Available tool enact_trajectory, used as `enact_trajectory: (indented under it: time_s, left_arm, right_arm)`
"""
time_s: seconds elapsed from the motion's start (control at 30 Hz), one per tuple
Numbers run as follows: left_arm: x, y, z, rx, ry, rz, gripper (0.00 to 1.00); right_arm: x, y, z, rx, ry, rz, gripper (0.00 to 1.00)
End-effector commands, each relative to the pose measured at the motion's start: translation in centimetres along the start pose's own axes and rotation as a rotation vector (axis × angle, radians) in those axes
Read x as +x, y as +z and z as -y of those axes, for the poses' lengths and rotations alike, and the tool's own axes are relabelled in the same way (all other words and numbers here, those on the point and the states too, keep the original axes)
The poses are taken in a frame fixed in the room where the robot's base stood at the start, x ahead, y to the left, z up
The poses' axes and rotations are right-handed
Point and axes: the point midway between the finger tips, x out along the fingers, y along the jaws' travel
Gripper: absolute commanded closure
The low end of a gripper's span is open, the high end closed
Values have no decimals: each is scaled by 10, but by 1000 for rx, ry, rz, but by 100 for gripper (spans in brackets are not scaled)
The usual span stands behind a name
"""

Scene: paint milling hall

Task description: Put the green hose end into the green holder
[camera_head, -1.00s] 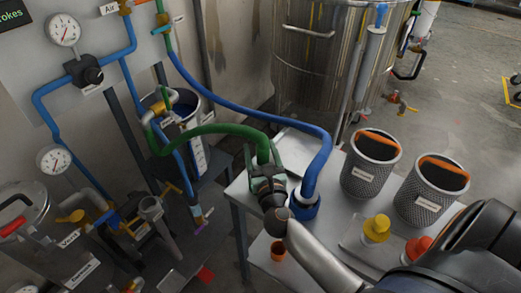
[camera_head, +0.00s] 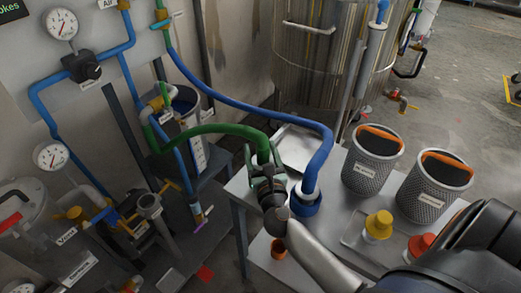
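The green hose (camera_head: 205,128) arcs from the wall piping and bends down over the left end of the grey table. My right gripper (camera_head: 264,163), on the arm from the lower right, has its fingers on both sides of the hose's lower end and appears shut on it. The gripper hides the tip of the green hose end (camera_head: 263,150). I cannot make out a separate green holder; whatever is below the gripper is covered by it and my arm. My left gripper is not in view.
Close on the right, a blue hose (camera_head: 322,155) stands in a blue holder (camera_head: 306,207). The table also carries a metal tray (camera_head: 299,148), two mesh baskets (camera_head: 370,173) and (camera_head: 421,207), and yellow (camera_head: 378,224) and red (camera_head: 421,246) capped items.

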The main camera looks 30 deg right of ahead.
Motion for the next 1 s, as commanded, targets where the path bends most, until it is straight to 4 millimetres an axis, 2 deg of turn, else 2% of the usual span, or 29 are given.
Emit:
enact_trajectory:
  time_s: [0.4,0.73,0.77,1.0]
  left_arm:
    - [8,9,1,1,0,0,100]
    - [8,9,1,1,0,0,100]
    - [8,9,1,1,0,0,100]
    - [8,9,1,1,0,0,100]
  right_arm:
    - [0,-11,0,0,0,4,100]
    - [0,-11,0,0,0,5,100]
    - [0,-11,0,0,0,4,24]
    - [0,-12,0,0,0,2,0]
